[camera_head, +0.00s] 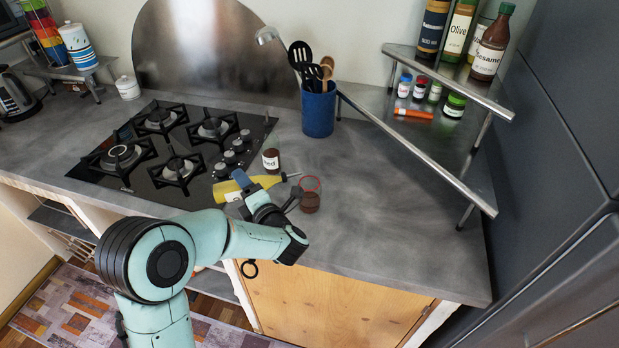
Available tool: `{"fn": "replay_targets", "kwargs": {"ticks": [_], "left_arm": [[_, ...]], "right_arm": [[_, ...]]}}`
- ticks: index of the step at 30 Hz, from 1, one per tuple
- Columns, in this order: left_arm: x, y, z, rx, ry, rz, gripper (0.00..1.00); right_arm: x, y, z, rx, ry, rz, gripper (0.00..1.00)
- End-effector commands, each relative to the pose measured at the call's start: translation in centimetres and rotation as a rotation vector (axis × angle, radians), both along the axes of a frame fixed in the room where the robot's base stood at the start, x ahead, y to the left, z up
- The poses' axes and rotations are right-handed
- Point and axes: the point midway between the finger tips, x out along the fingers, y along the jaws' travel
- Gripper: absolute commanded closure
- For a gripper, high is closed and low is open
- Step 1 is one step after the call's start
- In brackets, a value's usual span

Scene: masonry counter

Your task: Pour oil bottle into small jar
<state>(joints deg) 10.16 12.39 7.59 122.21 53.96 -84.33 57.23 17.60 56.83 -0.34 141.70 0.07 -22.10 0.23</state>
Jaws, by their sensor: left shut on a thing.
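My left gripper (250,188) is shut on the yellow oil bottle (266,181) above the counter. The bottle lies tipped almost level, with its base to the left and its thin spout pointing right. A small jar (310,198), reddish-brown with a red rim, stands on the counter just right of the gripper. The spout tip is close above the jar's left rim in the picture. I cannot see any oil flowing. My gripper and wrist hide part of the bottle. My right gripper is not in view.
A dark labelled jar (271,160) stands just behind the bottle. The gas hob (150,150) is to the left. A blue utensil pot (318,112) stands behind. A metal corner shelf (440,75) holds bottles and small jars. The counter right of the jar is clear.

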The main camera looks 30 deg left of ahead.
Motion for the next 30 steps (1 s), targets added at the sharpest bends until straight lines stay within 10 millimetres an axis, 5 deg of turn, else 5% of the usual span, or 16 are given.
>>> {"fn": "replay_targets", "kwargs": {"ticks": [30], "left_arm": [[-0.02, 0.05, 0.89, 0.039, 0.029, 0.000, 0.86]], "right_arm": [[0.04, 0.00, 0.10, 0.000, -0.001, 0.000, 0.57]]}}
